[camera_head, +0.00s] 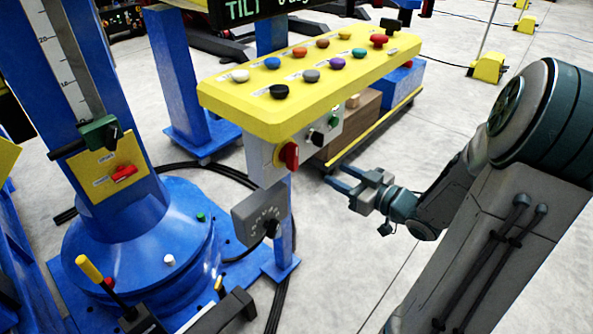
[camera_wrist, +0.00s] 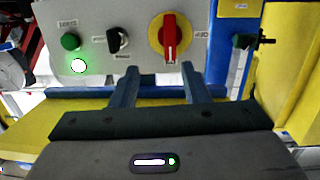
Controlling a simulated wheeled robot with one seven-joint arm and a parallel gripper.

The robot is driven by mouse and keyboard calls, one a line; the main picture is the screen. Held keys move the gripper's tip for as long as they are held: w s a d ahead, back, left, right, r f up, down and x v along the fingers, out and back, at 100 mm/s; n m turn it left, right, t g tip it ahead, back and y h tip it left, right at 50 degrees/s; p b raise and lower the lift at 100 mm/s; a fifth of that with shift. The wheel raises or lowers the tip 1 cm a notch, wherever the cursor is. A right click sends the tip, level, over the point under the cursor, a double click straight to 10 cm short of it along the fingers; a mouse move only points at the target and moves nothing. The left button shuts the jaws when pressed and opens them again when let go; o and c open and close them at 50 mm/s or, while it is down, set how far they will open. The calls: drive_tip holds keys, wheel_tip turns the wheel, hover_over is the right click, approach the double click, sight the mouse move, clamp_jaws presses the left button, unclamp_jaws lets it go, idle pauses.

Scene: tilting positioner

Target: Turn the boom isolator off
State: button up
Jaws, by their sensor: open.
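A red rotary handle on a yellow round plate (camera_wrist: 170,38) is on the front of the grey panel (camera_wrist: 110,25) in the wrist view; its grip stands upright. It also shows in the head view as a red knob (camera_head: 289,154) below the yellow console. Another red handle (camera_head: 124,174) lies on a yellow plate on the blue column. The labels are too small to tell which is the boom isolator. My gripper (camera_head: 340,177) is open and empty, right of the console's panel. In the wrist view its blue fingers (camera_wrist: 160,70) point at the panel, apart from the rotary handle and just below it.
The yellow console (camera_head: 310,75) carries several coloured buttons. A black switch (camera_wrist: 117,39) and green button (camera_wrist: 70,41) sit left of the rotary handle. A grey selector box (camera_head: 258,212) hangs below the console. A cart with boxes (camera_head: 350,120) stands behind.

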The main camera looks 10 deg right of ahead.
sight(296, 156)
drive_tip(key=shift+t+y, duration=0.3)
drive_tip(key=shift+y, duration=0.4)
drive_tip(key=b+x, duration=0.1)
drive_tip(key=x, duration=0.3)
drive_tip(key=b+x, duration=0.1)
drive_tip(key=x, duration=0.3)
drive_tip(key=b+x, duration=0.1)
drive_tip(key=x, duration=0.4)
drive_tip(key=shift+s+a+f+b, duration=0.1)
drive_tip(key=shift+s+a+b, duration=0.15)
drive_tip(key=shift+a+b, duration=0.15)
clamp_jaws()
